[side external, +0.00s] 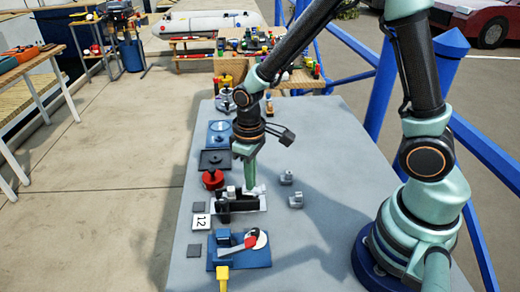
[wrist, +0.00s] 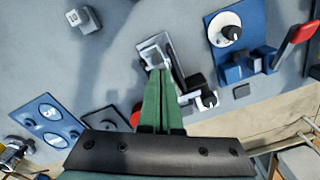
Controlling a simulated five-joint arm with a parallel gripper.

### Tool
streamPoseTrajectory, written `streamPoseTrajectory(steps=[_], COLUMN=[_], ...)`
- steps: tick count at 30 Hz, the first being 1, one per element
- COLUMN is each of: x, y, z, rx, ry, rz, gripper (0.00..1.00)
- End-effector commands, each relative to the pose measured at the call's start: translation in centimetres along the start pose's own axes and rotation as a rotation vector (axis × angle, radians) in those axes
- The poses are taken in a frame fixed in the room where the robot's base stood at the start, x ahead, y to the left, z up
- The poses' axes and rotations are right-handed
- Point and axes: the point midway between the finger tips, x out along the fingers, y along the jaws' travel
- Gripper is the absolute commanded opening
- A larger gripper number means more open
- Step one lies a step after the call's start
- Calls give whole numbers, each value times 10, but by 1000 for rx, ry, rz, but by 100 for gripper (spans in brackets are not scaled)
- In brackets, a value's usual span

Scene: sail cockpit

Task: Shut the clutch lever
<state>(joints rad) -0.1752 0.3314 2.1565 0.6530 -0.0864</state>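The clutch appears to be the black device on a long pale base plate (side external: 262,203) mid-table. It also shows in the wrist view, with its black body and pale base (wrist: 179,68). A light grey lever-like piece (wrist: 153,52) is at its far end. My gripper (side external: 250,185) is over that end, pointing down. In the wrist view my gripper's green fingers (wrist: 158,72) lie close together, with their tips at the light grey piece. They look shut; whether they touch it or hold it I cannot tell. The tips partly hide that end.
A blue-based device (side external: 258,260) with a white disc and red handle stands nearer the camera. A red round knob (side external: 212,179) and a blue panel (side external: 220,133) are behind the clutch. Small grey blocks (side external: 296,201) lie to the right. The table's right part is clear.

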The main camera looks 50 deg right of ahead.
Motion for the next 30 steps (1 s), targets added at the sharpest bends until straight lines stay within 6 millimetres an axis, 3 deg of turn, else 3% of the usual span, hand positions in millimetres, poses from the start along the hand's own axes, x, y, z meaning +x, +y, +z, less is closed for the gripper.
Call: streamPoseTrajectory(steps=[9,30], x=[0,-50], y=[0,0], z=[0,-1], rx=[0,0], ry=[0,2], rz=[0,0], gripper=[0,0])
